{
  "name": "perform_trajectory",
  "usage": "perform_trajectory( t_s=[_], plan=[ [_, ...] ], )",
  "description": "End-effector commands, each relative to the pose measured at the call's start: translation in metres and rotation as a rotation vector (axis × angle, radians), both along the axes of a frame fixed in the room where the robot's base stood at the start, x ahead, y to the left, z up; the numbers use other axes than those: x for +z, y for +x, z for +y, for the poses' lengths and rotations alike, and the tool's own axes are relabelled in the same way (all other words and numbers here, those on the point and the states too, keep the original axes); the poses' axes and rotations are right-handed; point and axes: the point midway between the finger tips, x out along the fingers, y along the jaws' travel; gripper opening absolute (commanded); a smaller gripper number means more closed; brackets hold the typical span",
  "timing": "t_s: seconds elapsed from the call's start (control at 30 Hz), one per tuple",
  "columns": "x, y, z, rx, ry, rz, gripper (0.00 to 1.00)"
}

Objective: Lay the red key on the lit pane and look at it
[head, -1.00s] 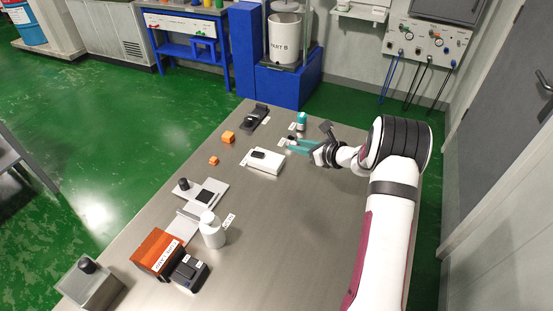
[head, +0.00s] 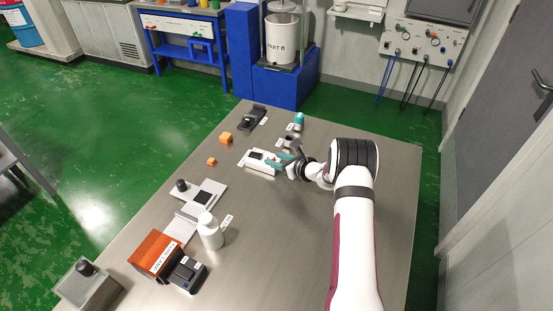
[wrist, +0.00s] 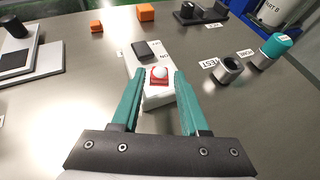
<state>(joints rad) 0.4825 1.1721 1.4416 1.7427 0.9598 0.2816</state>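A small red piece (wrist: 159,80) with a pale round top lies at the near part of a white block (wrist: 153,98); I take it for the red key. My gripper (wrist: 158,74) has its teal fingers apart, one on each side of the red piece, with a visible gap to each. The block (head: 250,164) also shows in the head view, with my gripper (head: 277,160) at its right end. A dark rectangle (wrist: 147,50) is on the block's far part. No pane looks clearly lit, so I cannot tell which is the lit pane.
A grey cup (wrist: 228,69) and a teal-capped vial (wrist: 272,51) stand to the right by printed labels. Two orange cubes (head: 226,138) lie beyond the block. A white bottle (head: 209,232) and an orange box (head: 155,254) stand at the near left. The table's right side is clear.

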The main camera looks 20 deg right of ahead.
Motion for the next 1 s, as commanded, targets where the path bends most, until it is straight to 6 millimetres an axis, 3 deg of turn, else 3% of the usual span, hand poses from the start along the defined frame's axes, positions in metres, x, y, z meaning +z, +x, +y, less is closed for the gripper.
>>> perform_trajectory(
  t_s=[0.07,0.43,0.8,1.0],
  plan=[
    [0.0,0.0,0.0,0.0,0.0,0.0,0.6],
    [0.006,-0.003,-0.002,-0.001,0.0,0.0,0.6],
    [0.047,-0.082,-0.031,-0.003,0.0,0.0,0.6],
    [0.056,-0.101,-0.037,0.0,0.0,0.0,0.6]
  ],
)
